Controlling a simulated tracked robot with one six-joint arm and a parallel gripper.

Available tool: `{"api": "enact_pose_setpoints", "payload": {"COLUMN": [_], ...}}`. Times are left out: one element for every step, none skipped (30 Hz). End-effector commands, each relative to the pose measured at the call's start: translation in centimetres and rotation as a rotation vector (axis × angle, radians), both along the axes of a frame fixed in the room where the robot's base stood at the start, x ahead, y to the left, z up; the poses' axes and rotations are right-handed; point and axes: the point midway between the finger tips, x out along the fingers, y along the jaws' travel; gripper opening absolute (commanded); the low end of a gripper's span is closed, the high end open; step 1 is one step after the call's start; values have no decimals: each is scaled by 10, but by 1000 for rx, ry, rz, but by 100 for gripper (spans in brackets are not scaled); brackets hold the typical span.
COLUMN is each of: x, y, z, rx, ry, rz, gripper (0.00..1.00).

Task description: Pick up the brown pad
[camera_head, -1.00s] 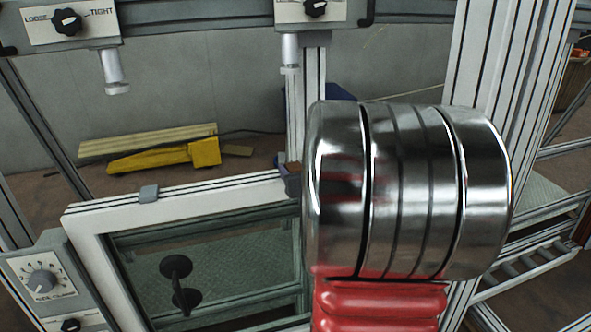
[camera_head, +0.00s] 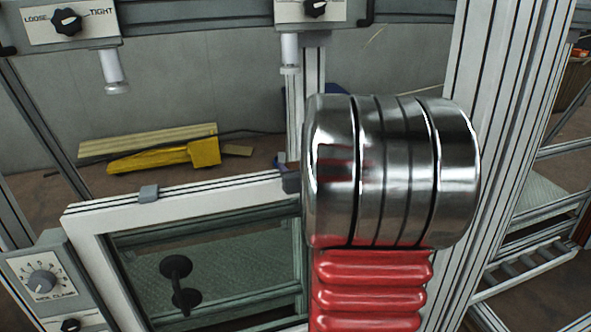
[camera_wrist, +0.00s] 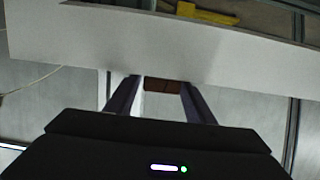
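The brown pad (camera_wrist: 163,86) is a small reddish-brown block at the edge of the pale frame in the wrist view. My gripper (camera_wrist: 160,82) has its two dark fingers apart, one on each side of the pad. A narrow gap seems to show on each side, but I cannot tell whether a finger touches it. In the head view my steel and red arm link hides most of the gripper. A small dark piece (camera_head: 291,179) shows at the frame's upper right corner, and I cannot tell whether it is a fingertip or a fitting.
The white-edged window frame (camera_head: 200,197) with a black handle (camera_head: 177,282) lies below. Clamp plungers (camera_head: 114,78) hang above it, and a control box (camera_head: 45,285) stands at left. An upright aluminium post (camera_head: 495,120) is close at right. A yellow object (camera_head: 180,155) lies on the floor behind.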

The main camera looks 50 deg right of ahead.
Motion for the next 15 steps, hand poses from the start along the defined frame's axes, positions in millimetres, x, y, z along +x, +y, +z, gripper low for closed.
{"api": "enact_pose_setpoints", "payload": {"x": [0, 0, 0, 0, 0, 0, 0, 0, 0, 0, 0, 0, 0, 0, 0], "y": [0, 0, 0, 0, 0, 0, 0, 0, 0, 0, 0, 0, 0, 0, 0], "z": [0, 0, 0, 0, 0, 0, 0, 0, 0, 0, 0, 0, 0, 0, 0], "rx": [0, 0, 0, 0, 0, 0, 0, 0, 0, 0, 0, 0, 0, 0, 0], "ry": [0, 0, 0, 0, 0, 0, 0, 0, 0, 0, 0, 0, 0, 0, -1], "rz": [0, 0, 0, 0, 0, 0, 0, 0, 0, 0, 0, 0, 0, 0, 0], "gripper": [45, 43, 40, 38, 36, 33, 31, 29, 26, 24, 22, 19, 17, 15, 13]}}
